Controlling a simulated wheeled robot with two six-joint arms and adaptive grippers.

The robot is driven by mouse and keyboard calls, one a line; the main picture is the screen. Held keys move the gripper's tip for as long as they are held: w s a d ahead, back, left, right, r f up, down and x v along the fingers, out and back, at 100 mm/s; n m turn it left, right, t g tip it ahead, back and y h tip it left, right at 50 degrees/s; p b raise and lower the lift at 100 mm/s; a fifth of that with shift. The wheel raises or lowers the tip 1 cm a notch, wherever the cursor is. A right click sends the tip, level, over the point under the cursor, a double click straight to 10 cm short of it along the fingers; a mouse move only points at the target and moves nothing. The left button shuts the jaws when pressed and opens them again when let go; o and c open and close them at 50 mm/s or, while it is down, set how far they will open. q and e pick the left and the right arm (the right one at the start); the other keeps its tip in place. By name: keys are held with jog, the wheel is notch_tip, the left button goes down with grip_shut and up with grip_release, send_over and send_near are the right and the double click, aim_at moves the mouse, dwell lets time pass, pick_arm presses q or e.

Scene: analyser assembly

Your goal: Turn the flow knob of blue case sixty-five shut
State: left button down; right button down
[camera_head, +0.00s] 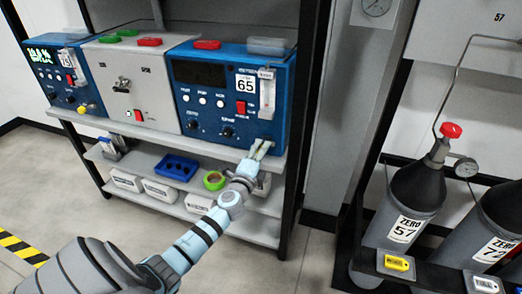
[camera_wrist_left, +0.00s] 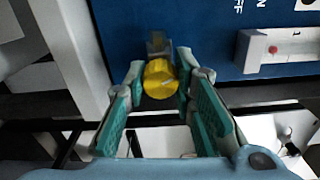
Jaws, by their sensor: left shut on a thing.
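The blue case sixty-five (camera_head: 250,126), with its number plate reading 65, stands at the right of the upper shelf; its blue front also fills the top of the left wrist view (camera_wrist_left: 205,50). My left gripper (camera_head: 262,148) is at the lower right of that front. In the left wrist view, the yellow flow knob (camera_wrist_left: 159,79) sits between the fingertips of my left gripper (camera_wrist_left: 160,84), which are shut on it. In the head view the fingers hide the knob. Its turn angle cannot be told. My right gripper is not in view.
A grey case (camera_head: 152,82) and another blue case (camera_head: 64,82) stand to the left. The lower shelf holds a blue tray (camera_head: 175,167), green tape (camera_head: 214,180) and white boxes (camera_head: 160,191). Gas cylinders (camera_head: 405,205) stand at the right. Floor at the left is clear.

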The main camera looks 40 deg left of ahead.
pick_arm(q)
jog(key=m+p, duration=0.1)
jog(key=m, duration=0.4)
jog(key=shift+f+m, duration=0.1)
jog(key=shift+m, duration=0.2)
dwell(0.4)
jog(key=c, duration=1.3)
grip_release()
jog(key=shift+c, duration=0.2)
jog(key=v, duration=1.2)
